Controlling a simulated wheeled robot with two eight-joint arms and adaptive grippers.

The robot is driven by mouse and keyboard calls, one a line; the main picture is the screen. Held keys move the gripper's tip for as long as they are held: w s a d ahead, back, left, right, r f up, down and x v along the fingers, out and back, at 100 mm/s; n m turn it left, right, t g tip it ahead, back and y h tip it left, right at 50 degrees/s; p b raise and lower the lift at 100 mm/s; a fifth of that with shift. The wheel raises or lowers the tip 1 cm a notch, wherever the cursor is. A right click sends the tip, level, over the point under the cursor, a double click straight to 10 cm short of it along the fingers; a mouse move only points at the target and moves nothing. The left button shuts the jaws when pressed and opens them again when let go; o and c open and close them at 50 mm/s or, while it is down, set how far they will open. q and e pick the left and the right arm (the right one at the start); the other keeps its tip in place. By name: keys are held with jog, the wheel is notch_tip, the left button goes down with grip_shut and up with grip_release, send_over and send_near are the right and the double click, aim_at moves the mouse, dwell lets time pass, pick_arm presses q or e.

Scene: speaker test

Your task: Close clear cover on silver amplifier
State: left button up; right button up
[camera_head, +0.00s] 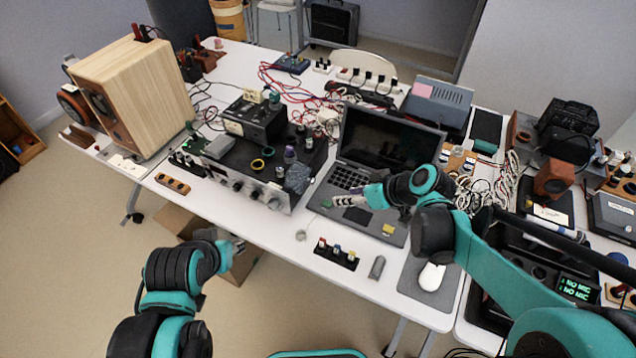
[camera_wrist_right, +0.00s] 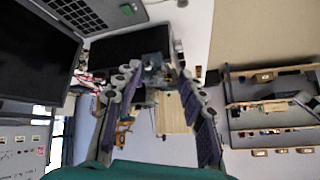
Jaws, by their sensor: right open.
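The silver amplifier (camera_head: 247,187) stands on the white table left of the laptop, its knobbed front facing me. Its top is dark and carries several small items. A small greyish, partly see-through piece (camera_head: 298,178) is at its right end; I cannot tell whether it is the clear cover. My right gripper (camera_head: 328,201) is open over the laptop's front left part, right of the amplifier and apart from it. In the right wrist view its spread fingers (camera_wrist_right: 157,78) have nothing held between them. My left gripper (camera_head: 236,245) is low, before the table's front edge; its fingers are hardly visible.
The open laptop (camera_head: 375,222) lies under my right gripper. A wooden speaker (camera_head: 150,90) stands at the left. A black box (camera_head: 257,118) sits behind the amplifier among cables. A mouse (camera_head: 431,277) and a small connector strip (camera_head: 336,254) lie near the front edge.

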aim_at(314, 181)
jog(key=w+a+f+n+y+b, duration=0.2)
jog(key=w+a+f+n+y, duration=0.3)
jog(key=w, duration=0.6)
notch_tip(314, 181, down, 3)
jog(key=shift+w+a+f+n+t+b, duration=0.2)
jog(key=shift+w+a+n+t+b, duration=0.15)
jog(key=shift+a, duration=0.8)
grip_shut()
